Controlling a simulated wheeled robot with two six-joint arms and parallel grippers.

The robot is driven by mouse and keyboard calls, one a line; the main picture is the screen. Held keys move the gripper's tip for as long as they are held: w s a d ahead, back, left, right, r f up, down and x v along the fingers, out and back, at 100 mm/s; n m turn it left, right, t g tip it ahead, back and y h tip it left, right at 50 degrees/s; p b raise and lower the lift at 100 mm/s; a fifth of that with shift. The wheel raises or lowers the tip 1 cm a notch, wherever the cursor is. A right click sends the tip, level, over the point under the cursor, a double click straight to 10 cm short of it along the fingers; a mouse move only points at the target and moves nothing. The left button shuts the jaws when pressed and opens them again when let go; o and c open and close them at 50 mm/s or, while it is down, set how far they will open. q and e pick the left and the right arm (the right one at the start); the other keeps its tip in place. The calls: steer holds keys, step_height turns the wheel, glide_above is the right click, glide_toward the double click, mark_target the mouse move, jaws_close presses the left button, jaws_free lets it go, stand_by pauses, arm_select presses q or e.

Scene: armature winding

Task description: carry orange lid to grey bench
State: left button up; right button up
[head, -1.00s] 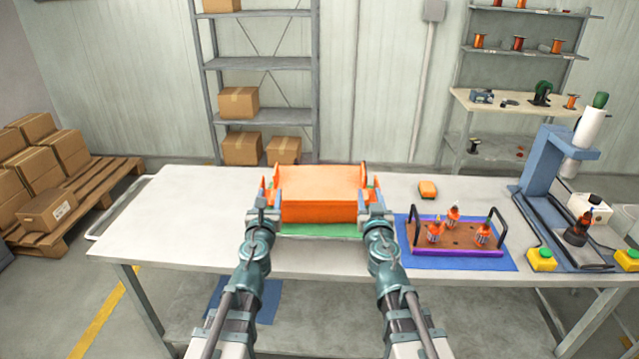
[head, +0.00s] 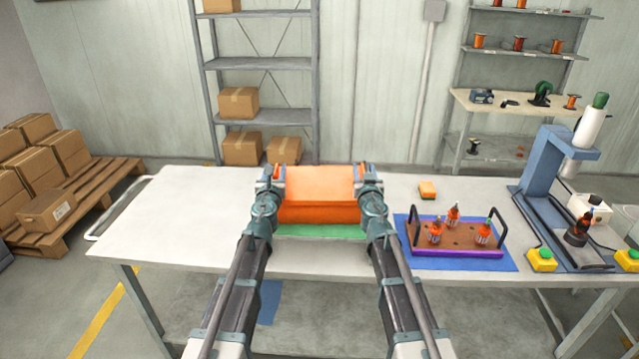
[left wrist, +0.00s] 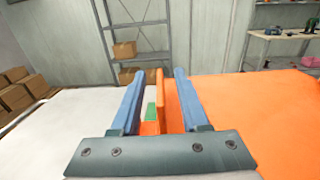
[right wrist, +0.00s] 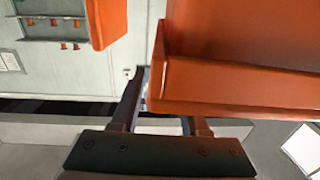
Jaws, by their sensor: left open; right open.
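The orange lid (head: 318,212) is a broad block on a green mat (head: 320,231) on the pale grey bench (head: 190,215). My left gripper (head: 270,176) is open at its left side. In the left wrist view, an upright orange tab (left wrist: 160,95) stands between the open fingers (left wrist: 160,100), and the orange top (left wrist: 255,110) lies right of them. My right gripper (head: 368,178) is open at the lid's right side. In the right wrist view, orange parts (right wrist: 230,85) partly cover the right finger; I cannot tell what lies between the fingers (right wrist: 160,100).
Right of the lid, a brown tray (head: 462,235) with black handles holds several small orange-wound parts on a blue mat (head: 510,264). A blue press (head: 545,180) stands far right. The bench's left half is clear.

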arm_select(q)
steer(key=shift+w, duration=0.1)
arm_select(e)
steer(key=shift+w, duration=0.1)
arm_select(q)
jaws_close()
arm_select(e)
jaws_close()
stand_by(1.1)
